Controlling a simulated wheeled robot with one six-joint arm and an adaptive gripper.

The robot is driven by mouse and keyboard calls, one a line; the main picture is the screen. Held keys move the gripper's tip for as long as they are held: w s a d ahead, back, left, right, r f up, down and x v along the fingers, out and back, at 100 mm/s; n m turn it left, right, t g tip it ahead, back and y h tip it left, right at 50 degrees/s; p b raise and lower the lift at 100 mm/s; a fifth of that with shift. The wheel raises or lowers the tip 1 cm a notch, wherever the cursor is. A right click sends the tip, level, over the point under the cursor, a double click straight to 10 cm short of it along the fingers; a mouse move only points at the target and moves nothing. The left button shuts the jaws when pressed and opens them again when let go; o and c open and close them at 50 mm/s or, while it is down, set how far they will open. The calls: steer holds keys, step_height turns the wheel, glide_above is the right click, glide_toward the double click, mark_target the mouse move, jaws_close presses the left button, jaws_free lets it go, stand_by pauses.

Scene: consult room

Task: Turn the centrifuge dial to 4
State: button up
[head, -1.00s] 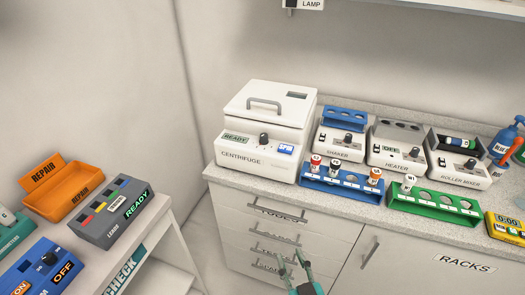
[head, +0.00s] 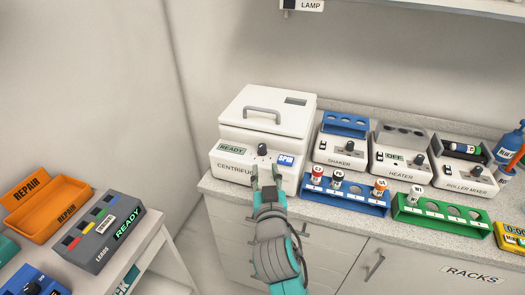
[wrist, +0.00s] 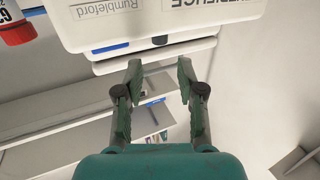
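The centrifuge (head: 268,112) is a white box with a closed lid and a grey handle, at the back left of the counter. Its black dial (head: 262,150) sits on the front panel between a READY display (head: 232,148) and a blue SPIN button (head: 286,160). The dial's number marks are too small to read. My gripper (head: 266,172) is in front of the panel, just below the dial in the head view.
To the right stand a shaker (head: 340,150), a heater (head: 398,158) and a roller mixer (head: 465,178). A blue rack (head: 345,200) and a green rack (head: 440,216) with tubes stand along the counter's front. A side table at left holds an orange tray (head: 45,208) and a grey box (head: 95,235).

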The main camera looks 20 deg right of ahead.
mark_target(263, 150)
steer(key=x, duration=0.8)
steer(key=shift+w+d, duration=0.1)
steer(key=shift+w, duration=0.2)
jaws_close()
